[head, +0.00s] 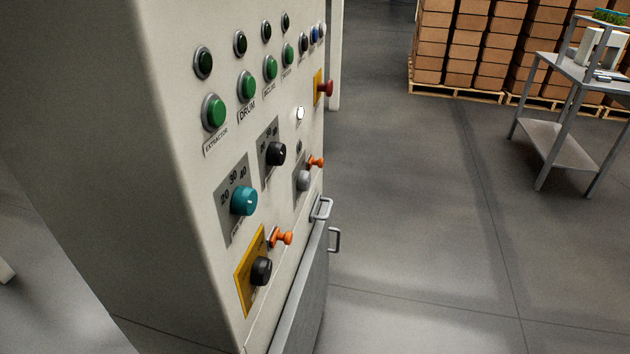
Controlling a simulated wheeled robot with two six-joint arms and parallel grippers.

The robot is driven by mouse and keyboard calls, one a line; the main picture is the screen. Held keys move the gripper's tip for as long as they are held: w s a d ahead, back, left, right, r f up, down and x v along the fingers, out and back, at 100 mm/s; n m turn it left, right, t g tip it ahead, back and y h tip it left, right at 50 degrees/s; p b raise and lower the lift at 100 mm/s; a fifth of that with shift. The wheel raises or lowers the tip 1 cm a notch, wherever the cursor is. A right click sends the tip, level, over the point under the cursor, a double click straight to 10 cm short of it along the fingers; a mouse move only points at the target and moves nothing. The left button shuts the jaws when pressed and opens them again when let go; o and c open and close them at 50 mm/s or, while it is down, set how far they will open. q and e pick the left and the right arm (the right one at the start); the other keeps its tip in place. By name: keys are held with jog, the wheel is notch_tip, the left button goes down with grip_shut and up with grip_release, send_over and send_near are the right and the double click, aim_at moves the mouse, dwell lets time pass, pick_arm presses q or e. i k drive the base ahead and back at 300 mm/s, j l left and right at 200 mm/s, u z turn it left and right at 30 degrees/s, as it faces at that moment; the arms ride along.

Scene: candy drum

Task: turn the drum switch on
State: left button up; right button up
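A tall pale control cabinet (165,110) stands at the left, its panel facing right and seen at a steep angle. The "DRUM" label (247,110) sits under a green round button (247,88), with a darker round button or lamp (240,43) above it. To its left is another green button (214,112) over the "EXTRACTOR" label (216,140). More green buttons (270,67) run to the right. I cannot tell whether the drum button is lit. Neither of my grippers shows in the head view.
Lower on the panel are a teal dial (243,201), black knobs (276,153), orange switches (282,237) and a red mushroom button (325,88). Metal handles (321,209) stick out below. Stacked boxes (470,45) and a metal cart (565,140) stand behind; the floor between is clear.

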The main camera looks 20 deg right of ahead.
aim_at(304, 182)
jog(key=i+l, duration=0.15)
jog(key=l, duration=0.3)
jog(key=i+l+u, duration=0.1)
jog(key=l, duration=0.35)
jog(key=i+l, duration=0.15)
jog(key=l, duration=0.3)
jog(key=i+l+u, duration=0.1)
jog(key=l, duration=0.35)
jog(key=i+l, duration=0.1)
jog(key=l, duration=0.35)
jog(key=u, duration=0.05)
